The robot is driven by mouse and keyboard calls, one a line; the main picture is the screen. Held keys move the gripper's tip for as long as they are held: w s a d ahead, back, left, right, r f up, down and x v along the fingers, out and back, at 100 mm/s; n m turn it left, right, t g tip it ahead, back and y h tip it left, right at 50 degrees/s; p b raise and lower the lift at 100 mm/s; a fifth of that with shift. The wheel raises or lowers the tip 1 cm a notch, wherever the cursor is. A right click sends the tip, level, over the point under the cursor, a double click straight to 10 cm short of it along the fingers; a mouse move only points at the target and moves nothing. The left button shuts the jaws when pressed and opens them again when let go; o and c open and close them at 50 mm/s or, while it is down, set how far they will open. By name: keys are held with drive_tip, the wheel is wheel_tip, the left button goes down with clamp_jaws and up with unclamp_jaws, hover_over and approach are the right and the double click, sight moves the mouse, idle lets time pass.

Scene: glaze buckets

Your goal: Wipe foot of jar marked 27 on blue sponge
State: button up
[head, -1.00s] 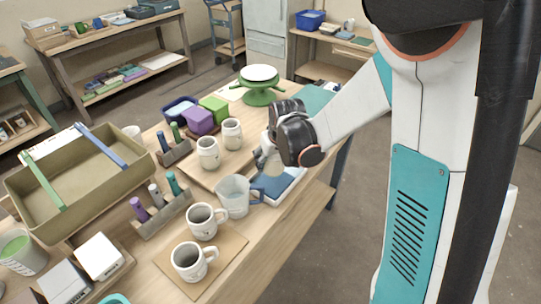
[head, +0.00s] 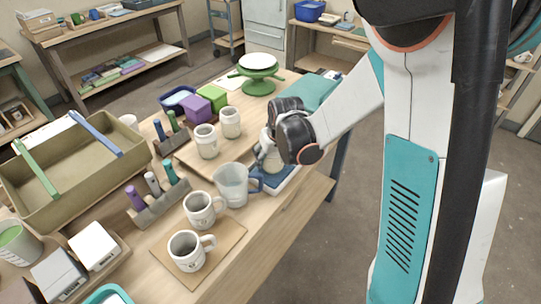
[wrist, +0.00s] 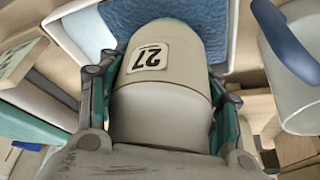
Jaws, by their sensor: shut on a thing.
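The pale jar marked 27 (wrist: 165,60) is between the two fingers of my gripper (wrist: 160,100) in the wrist view. My gripper is shut on it. Its dark-framed number label faces the wrist camera and reads upside down there. In the head view the jar (head: 271,160) is below my gripper (head: 283,135), about upright, over the blue sponge (head: 285,183) in a pale tray. The blue sponge (wrist: 200,18) also shows past the jar's far end in the wrist view. The jar hides the contact, so I cannot tell whether its foot touches the sponge.
A clear measuring jug (head: 231,186) with a blue handle stands close left of the sponge tray. Two more pale jars (head: 206,141) stand on a board behind it. Two mugs (head: 188,250) stand in front. A green turntable (head: 258,82) is at the back.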

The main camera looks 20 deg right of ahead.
sight(264, 168)
drive_tip(key=shift+f+b, duration=0.5)
drive_tip(key=shift+f, duration=0.1)
idle(0.4)
drive_tip(key=shift+w+d, duration=0.1)
